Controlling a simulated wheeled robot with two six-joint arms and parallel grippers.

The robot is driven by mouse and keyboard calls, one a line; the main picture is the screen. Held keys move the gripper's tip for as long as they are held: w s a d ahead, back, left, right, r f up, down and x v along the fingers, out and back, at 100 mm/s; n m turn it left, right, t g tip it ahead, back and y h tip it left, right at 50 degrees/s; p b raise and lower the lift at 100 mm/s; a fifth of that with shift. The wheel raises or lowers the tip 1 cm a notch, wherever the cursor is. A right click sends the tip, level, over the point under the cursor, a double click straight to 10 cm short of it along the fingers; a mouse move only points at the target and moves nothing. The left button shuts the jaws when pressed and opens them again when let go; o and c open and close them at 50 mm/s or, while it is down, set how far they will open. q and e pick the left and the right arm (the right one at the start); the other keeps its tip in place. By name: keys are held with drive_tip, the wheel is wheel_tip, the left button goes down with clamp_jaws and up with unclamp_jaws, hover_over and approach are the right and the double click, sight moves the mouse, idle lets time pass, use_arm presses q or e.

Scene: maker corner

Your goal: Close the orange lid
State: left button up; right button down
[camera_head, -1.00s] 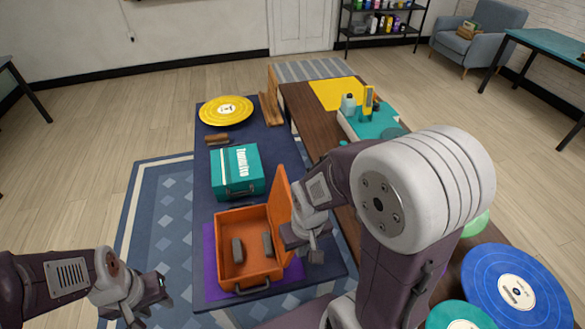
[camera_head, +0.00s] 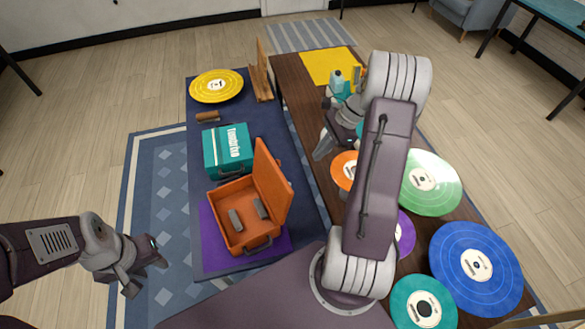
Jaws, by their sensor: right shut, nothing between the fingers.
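The orange case (camera_head: 222,202) stands on a purple mat (camera_head: 213,256) on the dark blue surface. Its orange lid (camera_head: 270,186) is up, tilted on the case's right side. Two grey blocks (camera_head: 236,219) lie inside the case. My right gripper (camera_head: 322,146) is shut and empty, over the brown table to the right of the lid and apart from it. My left gripper (camera_head: 146,270) is at the lower left, apart from the case; its fingers are too small and angled to tell whether they are open.
A teal case (camera_head: 226,150) stands just behind the orange case. A yellow disc (camera_head: 217,86) and a wooden stand (camera_head: 260,80) are further back. Several coloured discs, including a blue one (camera_head: 476,264), lie on the brown table (camera_head: 292,97) at right.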

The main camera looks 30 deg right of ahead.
sight(274, 180)
drive_tip(key=w+a+f+p, duration=0.1)
drive_tip(key=a+f+p, duration=0.1)
drive_tip(key=a+f, duration=0.5)
drive_tip(key=shift+w+a+f, duration=0.2)
drive_tip(key=shift+w+a, duration=0.2)
drive_tip(key=shift+a, duration=0.45)
